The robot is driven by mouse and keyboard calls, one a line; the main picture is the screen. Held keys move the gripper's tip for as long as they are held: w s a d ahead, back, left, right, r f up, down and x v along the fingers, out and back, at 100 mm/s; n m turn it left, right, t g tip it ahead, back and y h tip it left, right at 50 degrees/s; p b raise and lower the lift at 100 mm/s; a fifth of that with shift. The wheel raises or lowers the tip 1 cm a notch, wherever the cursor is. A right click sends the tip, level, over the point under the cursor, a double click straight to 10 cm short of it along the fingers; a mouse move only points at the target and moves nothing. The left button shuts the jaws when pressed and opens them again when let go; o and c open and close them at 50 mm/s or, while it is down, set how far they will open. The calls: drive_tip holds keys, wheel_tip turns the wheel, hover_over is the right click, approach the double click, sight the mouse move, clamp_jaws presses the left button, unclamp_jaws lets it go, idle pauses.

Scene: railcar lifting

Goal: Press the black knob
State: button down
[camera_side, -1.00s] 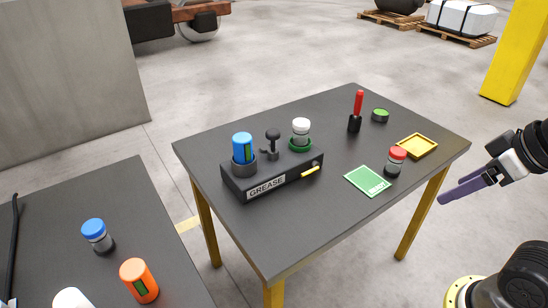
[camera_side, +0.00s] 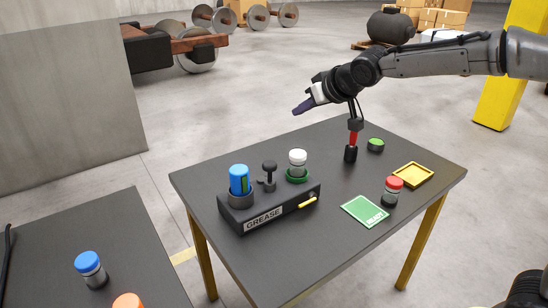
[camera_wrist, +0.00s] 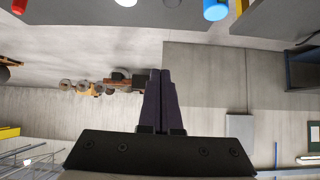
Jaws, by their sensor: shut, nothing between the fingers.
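The black knob (camera_side: 269,167) stands upright on the black box labelled GREASE (camera_side: 264,217) on the dark table, in the side view. A blue-capped container (camera_side: 239,180) sits left of it and a white-capped jar (camera_side: 298,162) in a green ring right of it. My gripper (camera_side: 298,109), with dark purple fingers, is raised above and behind the box, apart from the knob. Its fingers are shut and empty. In the wrist view the closed fingers (camera_wrist: 160,76) point toward the upper middle. I do not make out the knob there.
On the same table stand a red-handled tool (camera_side: 352,148), a green disc (camera_side: 375,145), a red-capped jar (camera_side: 392,190), a green card (camera_side: 365,211) and a yellow tray (camera_side: 413,175). A second table (camera_side: 60,255) at lower left holds a blue-capped jar (camera_side: 91,268).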

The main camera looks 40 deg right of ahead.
wheel_tip(320, 180, down, 6)
drive_tip(key=w+a+g, duration=0.1)
drive_tip(key=w, duration=0.1)
drive_tip(key=shift+a+f, duration=0.15)
drive_tip(key=shift+a, duration=0.2)
hover_over(268, 161)
drive_tip(key=s, duration=0.4)
wheel_tip(268, 161, down, 7)
drive_tip(key=f, duration=0.1)
drive_tip(key=w+f, duration=0.1)
drive_tip(key=f, duration=0.1)
drive_tip(key=shift+f, duration=0.5)
drive_tip(key=shift+f, duration=0.1)
